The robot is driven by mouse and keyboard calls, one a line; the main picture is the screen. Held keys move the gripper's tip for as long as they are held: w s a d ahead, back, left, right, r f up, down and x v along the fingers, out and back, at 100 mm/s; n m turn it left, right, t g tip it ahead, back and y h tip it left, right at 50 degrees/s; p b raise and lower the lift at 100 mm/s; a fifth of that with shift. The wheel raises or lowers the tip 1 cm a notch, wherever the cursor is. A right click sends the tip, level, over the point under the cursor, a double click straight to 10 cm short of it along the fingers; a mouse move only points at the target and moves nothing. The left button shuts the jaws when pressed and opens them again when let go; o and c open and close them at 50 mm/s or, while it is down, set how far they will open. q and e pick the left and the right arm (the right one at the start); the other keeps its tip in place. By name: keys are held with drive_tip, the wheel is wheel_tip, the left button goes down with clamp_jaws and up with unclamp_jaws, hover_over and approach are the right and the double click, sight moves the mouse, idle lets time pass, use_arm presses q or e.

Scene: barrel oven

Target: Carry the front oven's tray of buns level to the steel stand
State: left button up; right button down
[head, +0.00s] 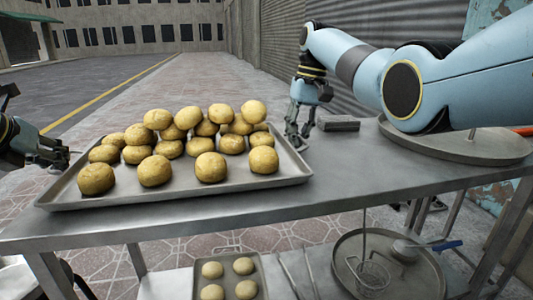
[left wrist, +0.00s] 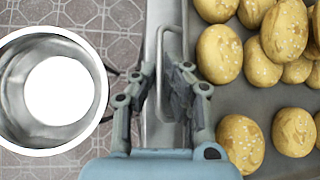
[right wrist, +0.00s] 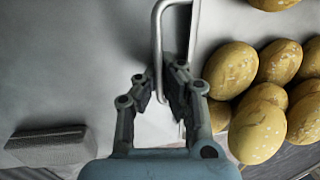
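The tray (head: 220,187) is a flat grey metal sheet piled with golden buns (head: 210,167). It is over the left part of the steel stand's top (head: 350,180) and looks nearly level; I cannot tell whether it touches the top. My left gripper (head: 62,155) is at the tray's left end. In the left wrist view its fingers (left wrist: 161,72) close in around the bar of a looped handle (left wrist: 161,45). My right gripper (head: 298,135) points down at the right end. Its fingers (right wrist: 160,82) close in around the other handle (right wrist: 157,40).
A grey block (head: 338,123) and a round metal plate (head: 460,147) are on the stand's right part. Below are a smaller bun tray (head: 228,283) and a round tray (head: 425,275) with a wire basket. A steel bowl (left wrist: 95,85) stands left of the tray.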

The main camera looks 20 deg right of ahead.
use_arm(q)
drive_tip(key=shift+o, duration=1.2)
drive_tip(key=shift+a, duration=0.2)
use_arm(e)
drive_tip(key=c, duration=1.9)
unclamp_jaws()
drive_tip(key=shift+d+r, duration=0.1)
drive_tip(key=shift+d, duration=0.1)
use_arm(q)
drive_tip(key=shift+o, duration=1)
drive_tip(key=shift+r, duration=0.15)
use_arm(e)
drive_tip(key=shift+o, duration=1.2)
use_arm(q)
drive_tip(key=shift+d, duration=0.1)
use_arm(e)
drive_tip(key=shift+o, duration=0.9)
drive_tip(key=shift+a+r, duration=0.1)
drive_tip(key=shift+a, duration=0.1)
use_arm(q)
drive_tip(key=v, duration=1.2)
drive_tip(key=shift+d, duration=0.1)
use_arm(e)
wheel_tip(320, 180, up, 7)
drive_tip(key=d, duration=0.1)
drive_tip(key=shift+d, duration=0.2)
